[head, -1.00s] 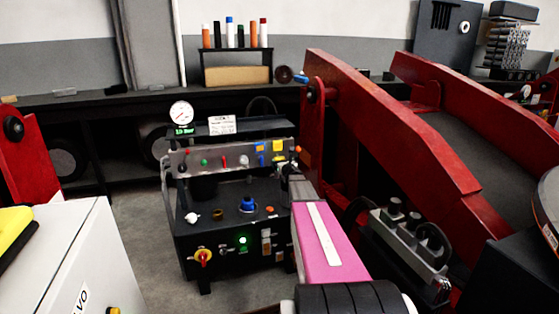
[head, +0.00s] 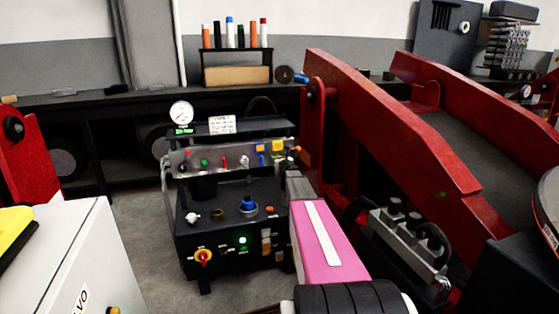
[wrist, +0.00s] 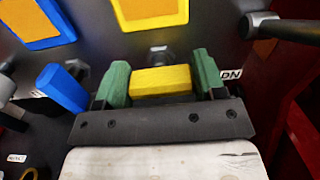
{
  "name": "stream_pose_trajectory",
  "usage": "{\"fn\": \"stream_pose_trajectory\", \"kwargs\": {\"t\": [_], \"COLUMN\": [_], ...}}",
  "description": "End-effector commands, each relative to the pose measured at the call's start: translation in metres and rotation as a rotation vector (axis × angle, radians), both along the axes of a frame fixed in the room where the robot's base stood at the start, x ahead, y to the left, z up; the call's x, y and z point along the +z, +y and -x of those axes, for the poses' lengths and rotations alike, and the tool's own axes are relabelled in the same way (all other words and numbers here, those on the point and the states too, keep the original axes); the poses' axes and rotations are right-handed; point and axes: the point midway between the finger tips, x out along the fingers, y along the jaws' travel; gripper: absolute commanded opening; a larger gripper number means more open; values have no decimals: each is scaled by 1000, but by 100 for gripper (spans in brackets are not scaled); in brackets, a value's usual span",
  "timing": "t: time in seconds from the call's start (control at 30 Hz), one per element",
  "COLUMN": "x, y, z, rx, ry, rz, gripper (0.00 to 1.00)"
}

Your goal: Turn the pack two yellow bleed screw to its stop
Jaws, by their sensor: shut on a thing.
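The yellow bleed screw (wrist: 162,80) shows in the wrist view as a yellow bar head. It lies between the two green finger pads of my gripper (wrist: 161,84), which is shut on it. A blue handle (wrist: 62,88) is just left of the left finger. In the head view the power pack (head: 225,225) stands in the middle with a row of coloured controls on a grey panel. There my pink arm reaches its right end, and the screw cannot be made out.
A yellow-framed orange plate (wrist: 150,12) and a blue-framed one (wrist: 35,22) are above the fingers. A dark rod (wrist: 285,28) is at upper right. Red positioner arms (head: 390,120) stand right of the pack. A white cabinet (head: 60,250) is at front left.

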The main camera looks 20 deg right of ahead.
Motion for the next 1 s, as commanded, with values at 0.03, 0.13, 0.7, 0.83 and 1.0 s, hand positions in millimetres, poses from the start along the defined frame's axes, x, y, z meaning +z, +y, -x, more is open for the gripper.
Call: {"fn": "stream_pose_trajectory", "kwargs": {"t": [0.03, 0.13, 0.7, 0.83, 1.0], "x": [0, 0, 0, 0, 0], "y": [0, 1, 1, 1, 1], "z": [0, 0, 0, 0, 0], "rx": [1, 0, 0, 0, 0], "ry": [-1, -2, -2, -2, -2], "rz": [28, 104, 230, 230, 230], "gripper": [40, 40, 74, 89, 89]}}
